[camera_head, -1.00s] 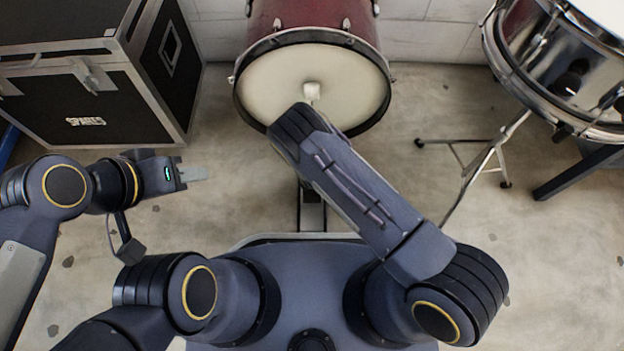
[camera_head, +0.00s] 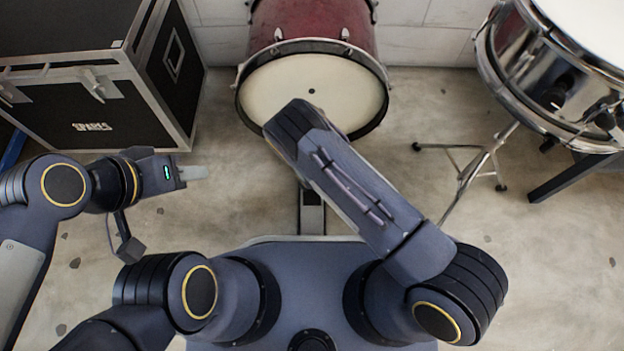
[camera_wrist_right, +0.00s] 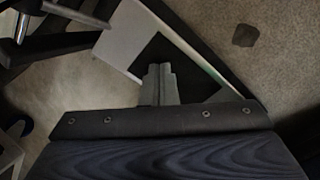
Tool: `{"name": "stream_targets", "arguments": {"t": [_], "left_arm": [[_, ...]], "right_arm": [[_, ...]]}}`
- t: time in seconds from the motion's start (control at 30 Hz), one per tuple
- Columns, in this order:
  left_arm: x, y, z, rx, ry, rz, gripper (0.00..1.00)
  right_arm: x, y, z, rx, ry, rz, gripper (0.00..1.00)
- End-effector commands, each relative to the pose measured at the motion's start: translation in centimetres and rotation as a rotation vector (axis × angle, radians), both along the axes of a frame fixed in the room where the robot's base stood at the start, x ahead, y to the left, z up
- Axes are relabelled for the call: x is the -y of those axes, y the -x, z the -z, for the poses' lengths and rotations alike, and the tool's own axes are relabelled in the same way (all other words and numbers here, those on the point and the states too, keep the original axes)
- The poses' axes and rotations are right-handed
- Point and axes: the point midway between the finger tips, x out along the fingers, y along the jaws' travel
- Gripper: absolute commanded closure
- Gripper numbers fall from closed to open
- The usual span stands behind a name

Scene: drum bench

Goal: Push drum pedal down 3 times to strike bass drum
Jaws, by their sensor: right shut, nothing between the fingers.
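The bass drum (camera_head: 345,90), with a dark red shell and cream head, stands at the top middle in the head view. A dark spot shows on its head; the white beater is not visible. Part of the pedal (camera_head: 312,218) shows below my right forearm, which hides most of it. In the right wrist view the pedal is a dark plate with a pale edge (camera_wrist_right: 120,42). My right gripper (camera_wrist_right: 160,75) is shut and empty over that plate; contact cannot be told. My left gripper (camera_head: 196,173) is out to the left, away from the drum, with nothing visible in it.
A black case marked SPARES (camera_head: 95,115) stands at the upper left. A chrome snare drum (camera_head: 560,75) on a tripod stand (camera_head: 480,165) is at the upper right. The concrete floor between case and bass drum is clear.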

Motion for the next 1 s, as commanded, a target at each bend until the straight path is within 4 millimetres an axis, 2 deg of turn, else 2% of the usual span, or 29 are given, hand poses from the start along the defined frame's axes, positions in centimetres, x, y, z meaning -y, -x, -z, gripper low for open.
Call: {"name": "stream_targets", "arguments": {"t": [0.07,0.33,0.37,0.53,0.8,1.0], "left_arm": [[0.0,0.0,0.5,0.000,0.000,0.000,0.64],[0.0,0.0,6.0,0.000,0.000,0.000,0.64],[0.0,0.0,4.8,-0.002,0.000,0.001,0.64],[0.0,0.0,3.7,0.001,0.000,0.000,0.64],[0.0,0.0,1.3,0.000,0.000,0.000,0.64],[0.0,0.0,1.3,0.000,0.000,0.000,0.64]], "right_arm": [[0.0,0.0,0.6,0.000,0.000,0.000,1.00],[0.0,0.1,6.3,-0.002,0.001,-0.001,1.00],[0.0,0.1,5.1,-0.002,-0.001,0.000,1.00],[0.0,0.3,4.0,-0.007,0.001,0.000,1.00],[0.0,0.2,0.2,-0.004,0.002,0.000,1.00],[0.0,0.0,0.0,-0.002,0.001,0.000,1.00]]}}
